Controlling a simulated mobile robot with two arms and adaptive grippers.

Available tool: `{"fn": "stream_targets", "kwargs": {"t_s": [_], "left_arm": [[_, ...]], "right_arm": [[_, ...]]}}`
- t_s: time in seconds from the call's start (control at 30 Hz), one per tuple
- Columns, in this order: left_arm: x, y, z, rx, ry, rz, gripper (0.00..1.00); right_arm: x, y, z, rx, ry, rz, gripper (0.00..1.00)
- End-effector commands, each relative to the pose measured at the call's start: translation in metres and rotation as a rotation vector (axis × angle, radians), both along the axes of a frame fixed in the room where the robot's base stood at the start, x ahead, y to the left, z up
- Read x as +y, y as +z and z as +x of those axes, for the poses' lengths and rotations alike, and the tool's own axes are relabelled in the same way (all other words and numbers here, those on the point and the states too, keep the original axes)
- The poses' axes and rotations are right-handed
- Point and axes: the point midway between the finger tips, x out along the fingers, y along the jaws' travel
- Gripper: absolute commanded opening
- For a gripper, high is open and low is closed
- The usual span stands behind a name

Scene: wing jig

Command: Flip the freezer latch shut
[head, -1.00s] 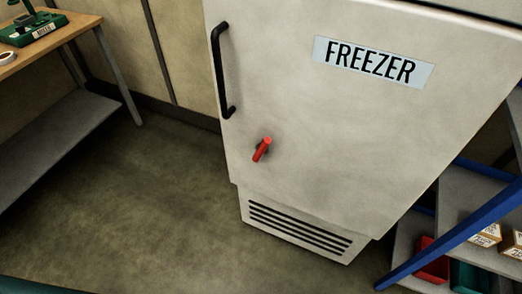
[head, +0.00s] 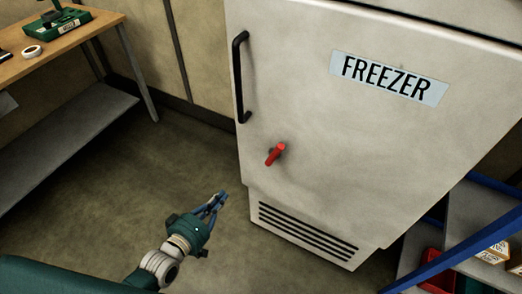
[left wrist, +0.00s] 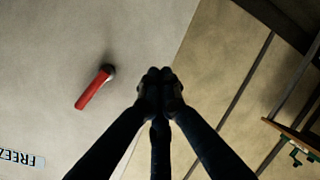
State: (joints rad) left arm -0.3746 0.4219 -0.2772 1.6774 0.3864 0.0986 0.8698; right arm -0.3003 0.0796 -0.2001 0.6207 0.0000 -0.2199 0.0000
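The red freezer latch (head: 274,155) sits on the lower left of the white freezer door (head: 330,135), below the black door handle (head: 241,78). My right gripper is out of view.
A wooden-topped bench (head: 90,35) with a green device (head: 60,22) and a tape roll (head: 32,50) stands at the left. A blue-edged shelf (head: 478,210) with boxes and bins stands at the right. The floor (head: 130,185) left of the freezer is clear.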

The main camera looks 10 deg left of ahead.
Motion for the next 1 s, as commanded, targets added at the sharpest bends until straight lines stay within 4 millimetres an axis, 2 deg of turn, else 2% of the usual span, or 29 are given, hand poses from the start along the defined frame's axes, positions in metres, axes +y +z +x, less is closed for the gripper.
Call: {"fn": "stream_targets", "kwargs": {"t_s": [0.03,0.1,0.2,0.3,0.4,0.77,0.87,1.0], "left_arm": [[-0.009,0.035,0.004,-0.041,-0.010,-0.069,0.00],[-0.019,0.072,0.008,-0.084,-0.020,-0.161,0.00],[-0.030,0.111,0.008,-0.123,-0.037,-0.256,0.00],[-0.036,0.132,0.008,-0.144,-0.048,-0.311,0.00],[-0.038,0.140,0.007,-0.151,-0.052,-0.332,0.00],[-0.039,0.140,0.010,-0.152,-0.051,-0.331,0.00],[-0.042,0.141,0.019,-0.153,-0.051,-0.331,0.00],[-0.052,0.142,0.042,-0.155,-0.051,-0.331,0.00]], "right_arm": [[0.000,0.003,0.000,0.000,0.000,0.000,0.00],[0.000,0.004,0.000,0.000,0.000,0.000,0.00],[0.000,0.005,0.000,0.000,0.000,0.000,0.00],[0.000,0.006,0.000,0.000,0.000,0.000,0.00],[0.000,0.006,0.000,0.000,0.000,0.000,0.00],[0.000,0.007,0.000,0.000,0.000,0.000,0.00],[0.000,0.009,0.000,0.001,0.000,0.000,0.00],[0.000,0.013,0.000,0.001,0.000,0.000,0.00]]}}
